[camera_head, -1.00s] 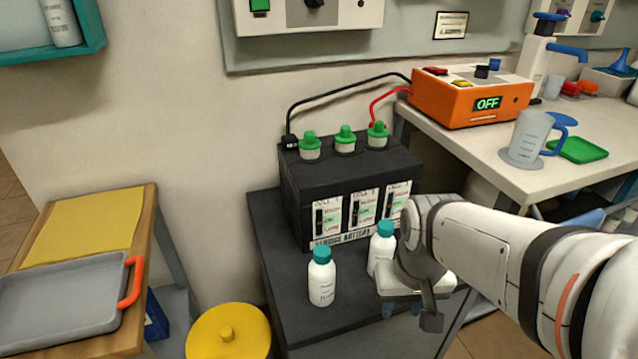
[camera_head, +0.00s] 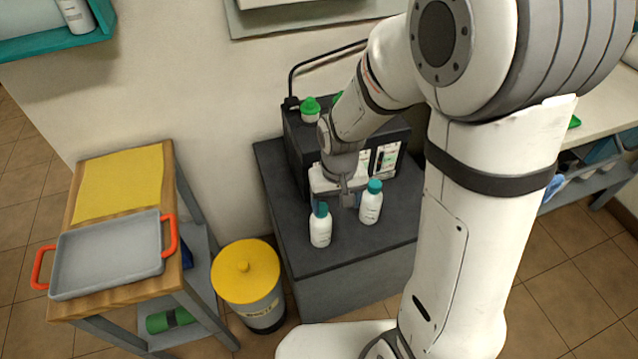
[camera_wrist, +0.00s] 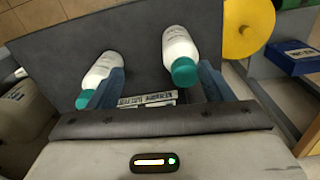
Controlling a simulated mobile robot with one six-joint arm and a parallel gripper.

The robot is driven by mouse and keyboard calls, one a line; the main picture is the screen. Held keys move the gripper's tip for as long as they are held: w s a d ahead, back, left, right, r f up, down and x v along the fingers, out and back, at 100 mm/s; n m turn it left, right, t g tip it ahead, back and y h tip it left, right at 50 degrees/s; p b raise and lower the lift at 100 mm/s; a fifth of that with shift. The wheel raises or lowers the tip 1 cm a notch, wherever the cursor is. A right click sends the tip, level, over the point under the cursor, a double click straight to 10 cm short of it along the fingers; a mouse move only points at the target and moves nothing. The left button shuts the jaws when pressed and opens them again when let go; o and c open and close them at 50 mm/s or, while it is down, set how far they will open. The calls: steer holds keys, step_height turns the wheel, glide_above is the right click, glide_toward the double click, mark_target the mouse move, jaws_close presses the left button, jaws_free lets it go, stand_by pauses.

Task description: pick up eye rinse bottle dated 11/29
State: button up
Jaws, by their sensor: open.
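Two white bottles with teal caps stand on the dark stand (camera_head: 300,250): the left bottle (camera_head: 320,228) and the right bottle (camera_head: 370,205). Their printing is too small to read, so I cannot tell which is dated 11/29. My gripper (camera_head: 339,204) is open and empty, just behind the bottles in the head view. In the wrist view, my gripper (camera_wrist: 160,82) has blue fingers spread apart. There the head view's left bottle (camera_wrist: 180,48) shows between the fingers, near the right one. The other bottle (camera_wrist: 102,70) is partly hidden by the left finger.
A yellow-lidded bin (camera_head: 245,270) is left of the stand. A cart with a grey tray (camera_head: 108,258) and yellow mat (camera_head: 124,182) is further left. Another bottle (camera_head: 76,15) is on the teal shelf (camera_head: 30,48).

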mark_target(321, 218)
steer(key=shift+w+a+r+p, duration=0.15)
steer(key=shift+w+a+p, duration=0.1)
steer(key=shift+a+p, duration=0.35)
steer(key=shift+w+a+r+p, duration=0.15)
steer(key=shift+w+a+p, duration=0.05)
steer(key=shift+a+p, duration=0.3)
steer(key=shift+w+a+f+n+p, duration=0.15)
steer(key=shift+a+f+n+p, duration=0.15)
steer(key=shift+a+p, duration=0.25)
step_height(321, 218, down, 8)
steer(key=shift+f, duration=0.1)
steer(key=shift+c, duration=0.3)
steer(key=c, duration=1.2)
